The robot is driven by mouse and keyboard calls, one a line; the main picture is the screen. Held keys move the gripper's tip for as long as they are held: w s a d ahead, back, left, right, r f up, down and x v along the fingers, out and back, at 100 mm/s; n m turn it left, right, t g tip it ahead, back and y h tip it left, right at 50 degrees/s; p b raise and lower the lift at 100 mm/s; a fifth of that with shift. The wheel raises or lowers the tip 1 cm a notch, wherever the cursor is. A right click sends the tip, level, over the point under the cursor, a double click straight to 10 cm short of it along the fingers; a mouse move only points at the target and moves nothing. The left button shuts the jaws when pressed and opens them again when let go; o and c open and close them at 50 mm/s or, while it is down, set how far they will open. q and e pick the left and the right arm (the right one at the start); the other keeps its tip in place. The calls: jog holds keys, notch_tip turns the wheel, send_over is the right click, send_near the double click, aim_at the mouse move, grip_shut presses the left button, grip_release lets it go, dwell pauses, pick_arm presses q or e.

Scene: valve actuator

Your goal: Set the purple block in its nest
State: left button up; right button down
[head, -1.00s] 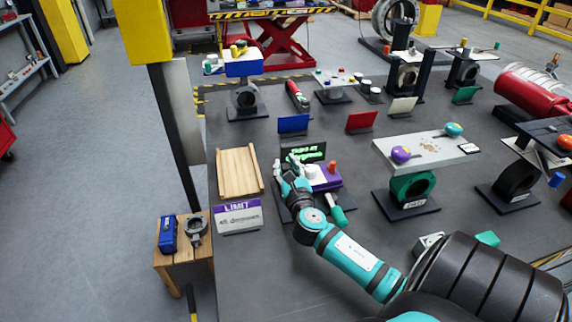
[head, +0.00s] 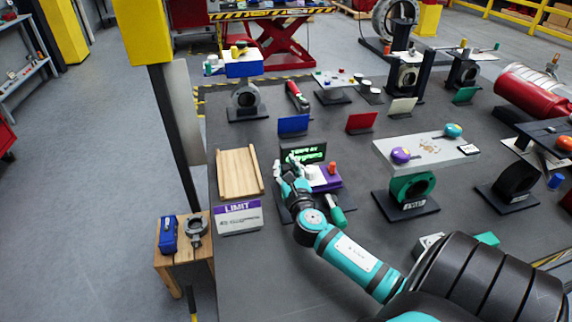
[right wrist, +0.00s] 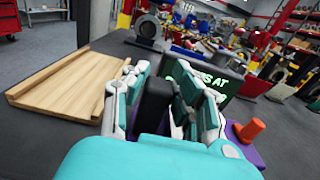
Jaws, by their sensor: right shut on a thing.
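A purple piece (head: 325,182) with an orange knob (head: 332,168) sits on a stand at the middle of the table. It also shows at the lower right of the right wrist view (right wrist: 246,154). My right gripper (head: 284,164) is at its left side, in front of the lit screen (head: 303,152). In the right wrist view the gripper's fingers (right wrist: 160,100) are shut around a dark block (right wrist: 153,106), which looks black there. I cannot tell a separate purple block or its nest. My left gripper is not in view.
A wooden tray (head: 222,176) lies left of the gripper, with the purple-and-white LIMIT sign (head: 238,217) in front of it. A green valve (head: 410,187) under a grey plate (head: 384,149) stands to the right. The front left of the table is clear.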

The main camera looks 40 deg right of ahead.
jog(key=shift+r, duration=0.15)
jog(key=shift+f+b, duration=0.65)
jog(key=shift+f, duration=0.45)
jog(key=c, duration=1)
grip_release()
jog(key=shift+f, duration=0.1)
jog(key=v, duration=1.2)
jog(key=shift+r, duration=0.25)
